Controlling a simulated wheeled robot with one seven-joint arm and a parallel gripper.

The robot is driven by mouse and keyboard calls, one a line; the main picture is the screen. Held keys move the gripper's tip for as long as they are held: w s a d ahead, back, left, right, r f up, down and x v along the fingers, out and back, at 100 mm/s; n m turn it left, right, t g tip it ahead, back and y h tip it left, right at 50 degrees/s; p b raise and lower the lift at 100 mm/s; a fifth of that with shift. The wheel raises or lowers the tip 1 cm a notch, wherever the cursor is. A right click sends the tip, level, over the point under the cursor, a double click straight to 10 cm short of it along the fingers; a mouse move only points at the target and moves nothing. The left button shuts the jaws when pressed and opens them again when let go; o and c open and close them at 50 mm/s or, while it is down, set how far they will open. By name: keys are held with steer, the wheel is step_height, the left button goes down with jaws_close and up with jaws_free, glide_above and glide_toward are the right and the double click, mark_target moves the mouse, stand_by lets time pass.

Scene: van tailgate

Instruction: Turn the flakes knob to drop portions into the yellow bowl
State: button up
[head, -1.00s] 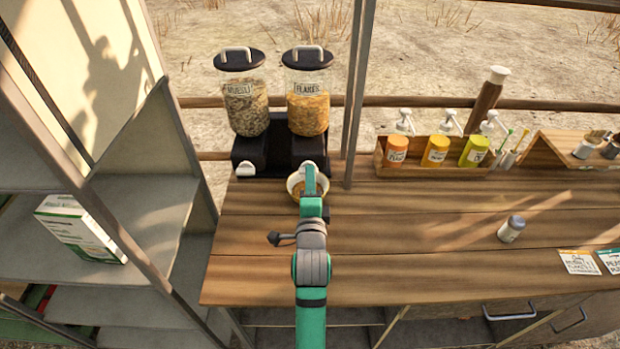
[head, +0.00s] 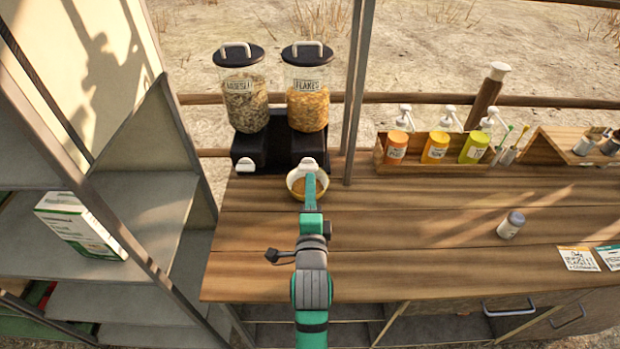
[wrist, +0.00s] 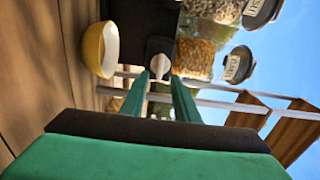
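The flakes dispenser (head: 307,104) stands right of the muesli one, part full of orange flakes. Its white knob (head: 308,162) is low on the black base and also shows in the wrist view (wrist: 160,66). The yellow bowl (head: 292,190) sits upright on the counter below the knob, white inside, with some orange-brown contents visible. My gripper (head: 311,178) reaches over the bowl's right side, just short of the knob. In the wrist view its green fingers (wrist: 160,82) are apart, one on each side of the knob, with no clear contact. My arm hides part of the bowl.
The muesli dispenser (head: 244,100) stands directly left, with its own white knob (head: 245,164). A metal post (head: 357,90) rises right of the dispensers. A wooden tray (head: 432,166) of bottles lies further right.

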steer(key=s, duration=0.5)
steer(key=shift+s, duration=0.3)
stand_by(0.5)
steer(key=s+f+n+g, duration=0.1)
steer(key=s+f+n, duration=0.65)
steer(key=s, duration=0.55)
steer(key=s+f+n+g, duration=0.1)
steer(key=s+f+n, duration=0.6)
steer(key=s, duration=0.6)
steer(key=s+n, duration=0.3)
steer(key=s, duration=0.7)
steer(key=shift+s+a+f+g, duration=0.2)
steer(key=shift+a+f+g, duration=0.05)
steer(key=shift+f+g, duration=0.1)
